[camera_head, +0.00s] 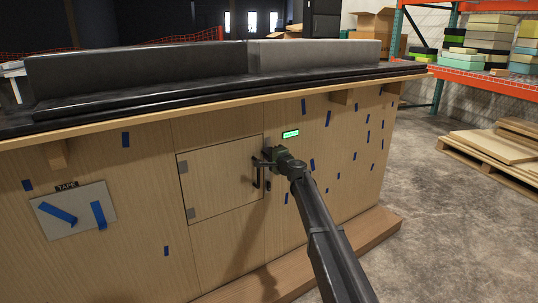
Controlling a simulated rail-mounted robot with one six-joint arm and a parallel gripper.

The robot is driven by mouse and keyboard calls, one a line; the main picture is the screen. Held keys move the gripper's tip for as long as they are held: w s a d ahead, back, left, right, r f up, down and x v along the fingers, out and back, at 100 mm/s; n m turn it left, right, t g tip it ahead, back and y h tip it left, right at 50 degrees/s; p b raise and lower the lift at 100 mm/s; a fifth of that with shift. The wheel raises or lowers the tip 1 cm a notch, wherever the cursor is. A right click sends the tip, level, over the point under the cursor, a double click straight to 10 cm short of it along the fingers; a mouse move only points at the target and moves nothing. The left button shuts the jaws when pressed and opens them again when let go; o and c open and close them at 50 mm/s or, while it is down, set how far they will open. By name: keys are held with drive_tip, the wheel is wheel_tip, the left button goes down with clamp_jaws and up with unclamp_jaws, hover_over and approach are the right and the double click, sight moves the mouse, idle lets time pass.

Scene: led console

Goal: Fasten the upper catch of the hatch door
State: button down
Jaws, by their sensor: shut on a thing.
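The wooden hatch door (220,180) sits in the front panel of the console and looks flush with it. Its two grey hinges are on its left edge. A dark handle (256,177) stands near its right edge. My gripper (268,155) is at the upper right edge of the door, shut on what appears to be the upper catch. The gripper and its fingers hide most of that catch, so its exact position cannot be told. A small dark part shows below the gripper, possibly the lower catch. A lit green display (290,133) is above and right of the gripper.
A dark worktop (200,92) with a wooden edge overhangs the panel. A wooden step (375,229) runs along the panel's foot. A label board (73,210) with blue tape is at left. Pallets (500,150) and shelving stand at right; the concrete floor between is clear.

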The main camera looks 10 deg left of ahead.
idle(0.5)
drive_tip(key=c, duration=1.1)
unclamp_jaws()
drive_tip(key=shift+c, duration=0.2)
drive_tip(key=v, duration=1.1)
